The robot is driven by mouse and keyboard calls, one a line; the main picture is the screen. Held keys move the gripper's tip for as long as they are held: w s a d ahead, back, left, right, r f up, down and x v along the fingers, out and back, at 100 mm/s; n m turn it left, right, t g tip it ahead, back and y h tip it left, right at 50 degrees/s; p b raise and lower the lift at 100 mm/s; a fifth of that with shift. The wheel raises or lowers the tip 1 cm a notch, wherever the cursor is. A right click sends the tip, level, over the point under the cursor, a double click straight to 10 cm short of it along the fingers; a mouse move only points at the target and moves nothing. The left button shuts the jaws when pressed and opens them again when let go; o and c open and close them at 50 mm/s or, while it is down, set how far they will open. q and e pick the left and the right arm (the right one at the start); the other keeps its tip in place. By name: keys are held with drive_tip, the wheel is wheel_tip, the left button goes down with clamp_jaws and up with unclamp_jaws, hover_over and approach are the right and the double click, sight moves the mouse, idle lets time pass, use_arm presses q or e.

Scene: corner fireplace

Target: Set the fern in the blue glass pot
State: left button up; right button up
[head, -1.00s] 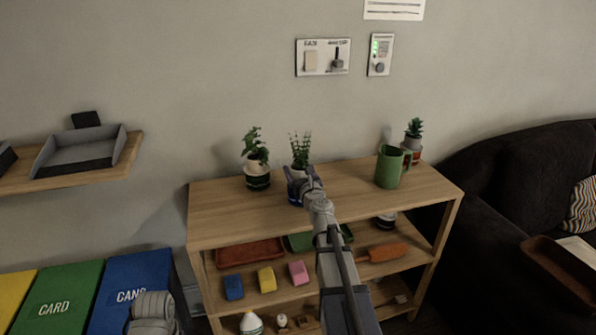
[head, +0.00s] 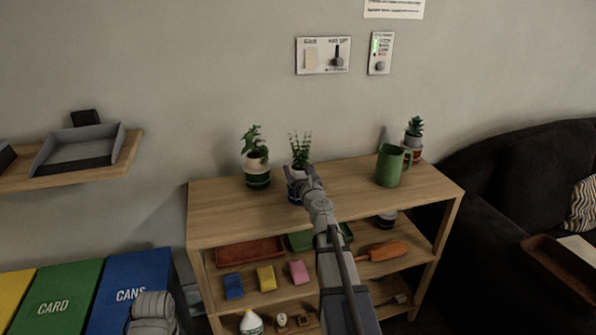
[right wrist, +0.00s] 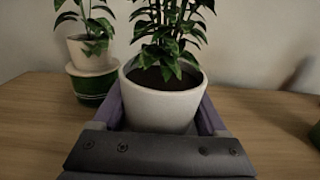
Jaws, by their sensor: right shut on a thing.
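A leafy green plant, which I take for the fern (head: 300,150), stands upright at the middle of the shelf top. In the right wrist view its white inner pot (right wrist: 163,108) sits between the fingers of my right gripper (right wrist: 160,112), which is shut on it. In the head view my right gripper (head: 302,182) partly covers the pot. The blue glass pot (head: 293,192) shows directly below the white pot. I cannot tell whether the white pot rests fully inside it. My left gripper is not in view; only a grey part of mine shows at lower left.
Left of the fern a plant stands in a white pot within a dark green pot (head: 257,180). A green mug (head: 389,166) and a small succulent (head: 414,128) stand to the right. The shelf top (head: 350,184) is clear between fern and mug. The wall is behind.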

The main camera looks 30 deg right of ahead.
drive_tip(key=shift+f, duration=0.25)
drive_tip(key=o, duration=0.9)
drive_tip(key=v, duration=0.8)
drive_tip(key=shift+w, duration=0.1)
